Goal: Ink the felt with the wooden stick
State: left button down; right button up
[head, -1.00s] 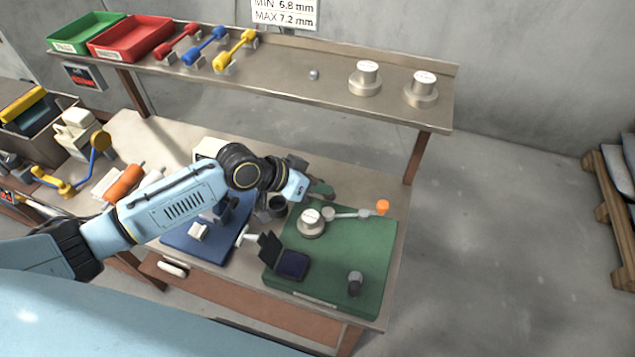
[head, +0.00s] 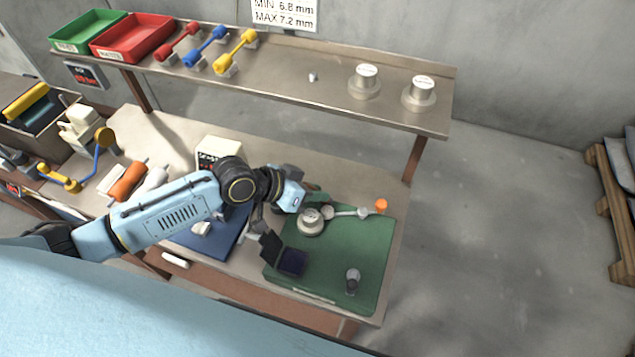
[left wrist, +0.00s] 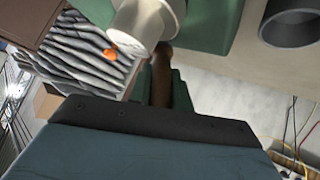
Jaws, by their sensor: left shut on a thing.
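The ink pad with its dark felt (head: 293,262) lies open on the near left of the green mat (head: 335,277), its black lid (head: 270,247) tilted up on the left. My left gripper (head: 290,196) is over the back left of the mat, behind the pad; its fingertips are hidden in the head view. In the left wrist view a brown wooden stick (left wrist: 162,75) stands in line with my left gripper, beside a pale metal cylinder (left wrist: 148,22). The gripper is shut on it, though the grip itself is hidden. My right gripper is not in view.
A silver weight (head: 310,222) and an orange-tipped lever (head: 381,206) stand on the mat, with a small grey cylinder (head: 352,279) at its near right. A shelf (head: 290,72) carrying trays and weights spans the back. The mat's middle right is clear.

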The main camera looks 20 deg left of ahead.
pick_arm(q)
jog(key=shift+s+d+f+g, duration=0.15)
jog(key=shift+s+f+g, duration=0.15)
jog(key=shift+s, duration=0.4)
jog(key=shift+w, duration=0.1)
jog(key=shift+w+r+b, duration=0.1)
jog(key=shift+w+b, duration=0.45)
jog(key=shift+w, duration=0.75)
jog(key=shift+w+r, duration=0.2)
jog(key=shift+w, duration=0.05)
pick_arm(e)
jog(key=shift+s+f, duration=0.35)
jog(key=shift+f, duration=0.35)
pick_arm(q)
jog(key=shift+r, duration=0.15)
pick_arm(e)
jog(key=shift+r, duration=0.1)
